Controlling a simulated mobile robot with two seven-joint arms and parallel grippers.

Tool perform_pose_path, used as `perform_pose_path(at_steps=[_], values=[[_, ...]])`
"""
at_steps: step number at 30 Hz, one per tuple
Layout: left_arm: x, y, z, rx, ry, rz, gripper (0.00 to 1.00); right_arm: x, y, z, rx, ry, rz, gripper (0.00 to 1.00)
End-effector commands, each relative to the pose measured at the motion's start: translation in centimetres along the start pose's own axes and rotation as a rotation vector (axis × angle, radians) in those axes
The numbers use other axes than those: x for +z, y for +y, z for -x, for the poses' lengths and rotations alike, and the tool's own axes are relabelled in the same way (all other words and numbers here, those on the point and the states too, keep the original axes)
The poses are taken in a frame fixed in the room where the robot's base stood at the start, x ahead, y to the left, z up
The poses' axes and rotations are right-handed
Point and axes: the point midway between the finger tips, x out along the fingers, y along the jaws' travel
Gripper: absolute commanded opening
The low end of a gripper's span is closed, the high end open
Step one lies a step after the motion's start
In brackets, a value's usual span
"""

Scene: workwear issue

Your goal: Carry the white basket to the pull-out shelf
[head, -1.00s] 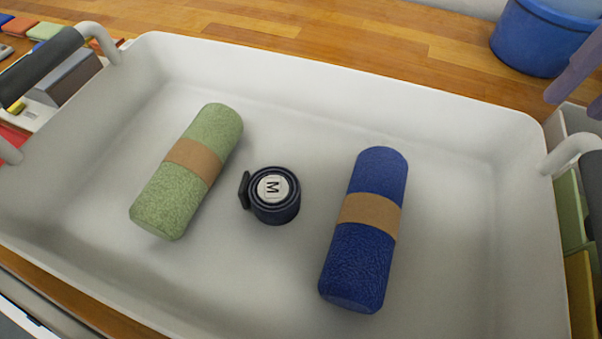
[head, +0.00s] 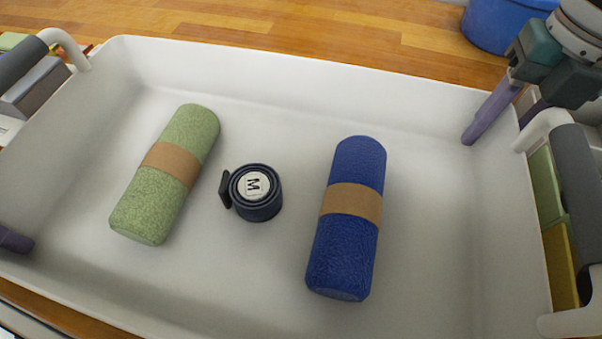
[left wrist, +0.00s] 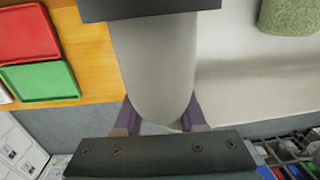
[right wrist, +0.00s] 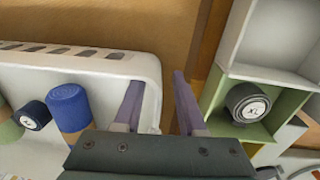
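The white basket (head: 300,66) fills most of the head view, with a grey-gripped handle at each end, the right one (head: 580,185) and the left one (head: 22,62). Inside lie a green roll (head: 190,125), a blue roll (head: 345,245) and a dark coiled belt marked M (head: 255,187). My right gripper (head: 505,120) is open at the far right corner; in the right wrist view its fingers stand either side of the basket's end wall. One left fingertip (head: 15,240) shows inside the left wall. In the left wrist view, my left gripper (left wrist: 160,118) has its fingers apart around a pale rounded basket part. I cannot identify the pull-out shelf.
A blue bucket (head: 500,25) stands behind the basket on the wooden surface (head: 300,18). Bins with a coiled belt (right wrist: 248,103) stand close to the right of the basket. Red (left wrist: 25,30) and green (left wrist: 40,80) trays lie beside its left end.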

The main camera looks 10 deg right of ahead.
Motion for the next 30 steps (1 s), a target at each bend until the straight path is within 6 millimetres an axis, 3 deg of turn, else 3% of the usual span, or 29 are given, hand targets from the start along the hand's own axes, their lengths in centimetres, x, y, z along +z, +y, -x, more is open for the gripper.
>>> perform_pose_path(at_steps=[3, 14, 30], values=[[-0.01, 0.0, 0.01, 0.0, 0.0, 0.0, 0.4, 0.0, 0.0, 0.01, 0.0, 0.0, 0.0, 0.4], [-0.01, 0.02, 0.04, 0.0, 0.0, 0.001, 0.0, 0.02, -0.01, 0.05, 0.0, 0.0, 0.0, 0.0], [-0.01, 0.03, 0.06, 0.0, 0.0, 0.001, 0.0, 0.04, -0.04, 0.06, -0.001, -0.001, -0.001, 0.0]])
